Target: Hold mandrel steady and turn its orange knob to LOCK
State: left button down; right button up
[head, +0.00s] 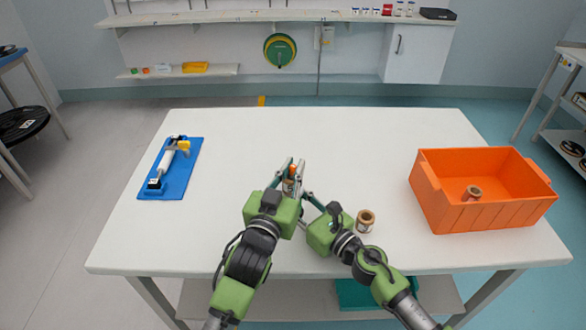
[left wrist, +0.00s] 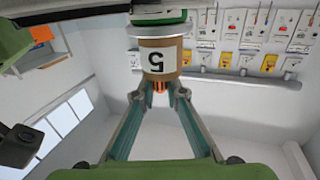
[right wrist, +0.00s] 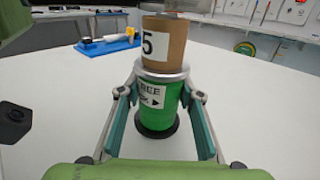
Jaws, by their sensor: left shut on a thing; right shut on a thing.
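The mandrel stands near the table's front middle, with a green body (right wrist: 158,117) and a metal flange. A brown cardboard core (right wrist: 164,45) labelled 5 sits on it, upright. The green body bears a white label with an arrow, partly readable as "REE". My right gripper (right wrist: 160,95) is shut around the green body, below the flange. The orange knob (left wrist: 160,86) is at the core's far end in the left wrist view, which shows the mandrel upside down. My left gripper (left wrist: 159,96) is shut on this knob. In the head view the grippers mostly hide the mandrel.
A loose core (head: 365,221) stands on the white table (head: 330,130), right of my right gripper. An orange crate (head: 440,205) at the right holds another core (head: 472,194). A blue board (head: 183,180) with a white tool lies at the left. The table's back middle is clear.

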pick_arm(q)
jog(key=shift+w+a+r+y, duration=0.1)
jog(key=shift+r+y, duration=0.05)
jog(key=shift+y, duration=0.15)
jog(key=c, duration=2)
grip_release()
jog(key=shift+s+f, duration=0.2)
jog(key=shift+s, duration=0.15)
jog(key=v, duration=1.1)
jog(key=shift+s+a, duration=0.15)
jog(key=shift+s, duration=0.1)
